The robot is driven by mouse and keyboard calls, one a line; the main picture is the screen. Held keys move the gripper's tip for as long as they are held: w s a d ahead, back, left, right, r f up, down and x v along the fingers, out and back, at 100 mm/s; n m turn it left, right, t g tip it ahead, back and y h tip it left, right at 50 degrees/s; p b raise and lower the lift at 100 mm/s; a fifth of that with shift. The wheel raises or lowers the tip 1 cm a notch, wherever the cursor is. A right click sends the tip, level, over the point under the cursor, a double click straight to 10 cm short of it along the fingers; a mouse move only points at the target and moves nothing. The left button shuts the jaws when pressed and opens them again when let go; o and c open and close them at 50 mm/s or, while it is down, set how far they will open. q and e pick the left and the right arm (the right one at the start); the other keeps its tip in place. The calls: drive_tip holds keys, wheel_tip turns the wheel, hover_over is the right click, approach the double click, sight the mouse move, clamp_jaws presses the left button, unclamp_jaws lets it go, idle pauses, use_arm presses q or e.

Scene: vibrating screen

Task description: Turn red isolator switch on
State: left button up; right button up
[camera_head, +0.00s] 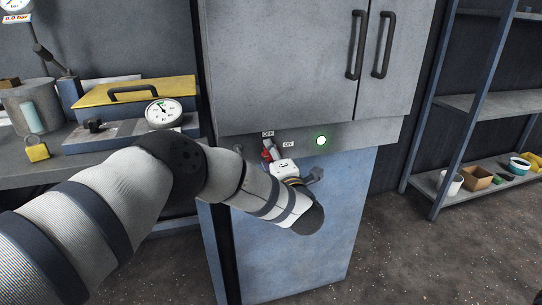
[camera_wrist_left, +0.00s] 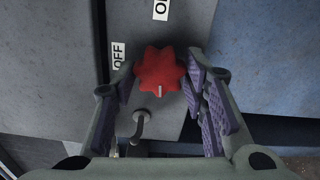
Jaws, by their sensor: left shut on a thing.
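The red isolator switch (camera_wrist_left: 160,68) is a lobed knob on the grey panel, between the fingers of my left gripper (camera_wrist_left: 158,80) in the left wrist view. The gripper is shut on the knob, with purple pads at its left and right sides. A short pale mark on the knob sits at its lower edge. The OFF label (camera_wrist_left: 118,55) is left of the knob and the ON label (camera_wrist_left: 161,9) is above it. In the head view, only a bit of the red switch (camera_head: 265,155) shows beside my gripper (camera_head: 270,150). My right gripper is not in view.
A lit green-ringed lamp (camera_head: 321,140) is on the panel right of the switch. A grey cabinet (camera_head: 290,60) with two dark handles is above. A bent grey rod (camera_wrist_left: 139,128) is below the knob. A bench with a gauge (camera_head: 163,113) stands left, shelves (camera_head: 485,105) right.

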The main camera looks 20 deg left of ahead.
use_arm(q)
drive_tip(key=shift+m, duration=0.6)
drive_tip(key=o, duration=1.1)
drive_tip(key=v, duration=1.2)
